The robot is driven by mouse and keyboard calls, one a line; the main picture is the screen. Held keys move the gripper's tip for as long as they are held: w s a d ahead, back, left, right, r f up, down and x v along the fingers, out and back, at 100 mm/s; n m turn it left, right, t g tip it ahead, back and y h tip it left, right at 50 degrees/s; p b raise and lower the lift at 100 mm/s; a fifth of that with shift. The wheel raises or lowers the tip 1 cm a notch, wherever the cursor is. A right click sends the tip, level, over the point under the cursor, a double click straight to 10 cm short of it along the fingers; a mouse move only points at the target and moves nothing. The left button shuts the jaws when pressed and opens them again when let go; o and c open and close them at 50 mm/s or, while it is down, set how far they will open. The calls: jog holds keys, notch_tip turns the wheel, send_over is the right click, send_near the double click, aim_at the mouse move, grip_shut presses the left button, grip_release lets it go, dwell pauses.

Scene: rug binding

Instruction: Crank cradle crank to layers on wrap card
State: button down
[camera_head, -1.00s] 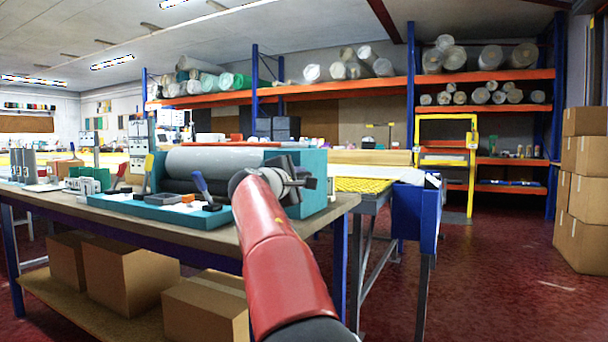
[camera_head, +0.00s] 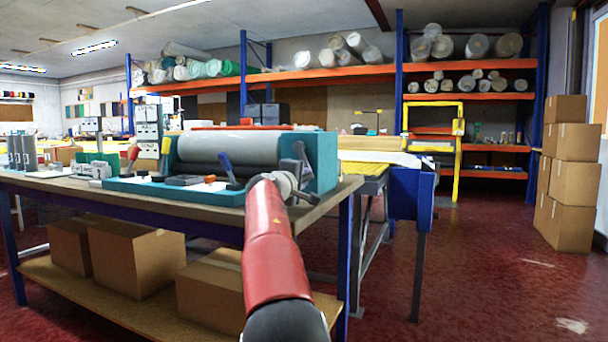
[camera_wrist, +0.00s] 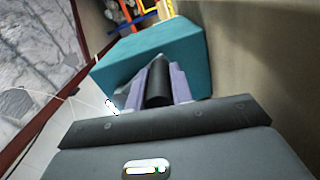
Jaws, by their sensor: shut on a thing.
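The cradle is a teal frame (camera_head: 322,162) at the right end of the workbench, with a large grey roll (camera_head: 230,148) lying across it. A dark crank arm (camera_head: 299,153) shows at its right end face. My gripper (camera_head: 302,183) is at that end, low beside the crank arm, partly hidden by my own wrist. In the wrist view my gripper (camera_wrist: 160,82) is shut on a black cylindrical crank handle (camera_wrist: 158,88), with the teal end block (camera_wrist: 150,50) just beyond. I cannot make out the layer count on the wrap card.
The wooden workbench (camera_head: 80,190) carries levers and small parts in front of the roll. Cardboard boxes (camera_head: 140,258) sit on its lower shelf. A blue-legged table (camera_head: 411,195) stands close on the right. Open red floor (camera_head: 480,270) lies further right.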

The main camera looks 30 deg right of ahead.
jog(key=shift+w+a+f, duration=0.35)
jog(key=shift+w+a, duration=0.25)
jog(key=shift+w, duration=0.15)
jog(key=shift+w, duration=0.1)
jog(key=c, duration=1.2)
grip_release()
jog(key=shift+c, duration=0.2)
jog(key=shift+a, duration=0.1)
jog(key=b+v, duration=0.2)
jog(key=v, duration=0.5)
jog(key=shift+s+a, duration=0.25)
jog(key=shift+s, duration=0.05)
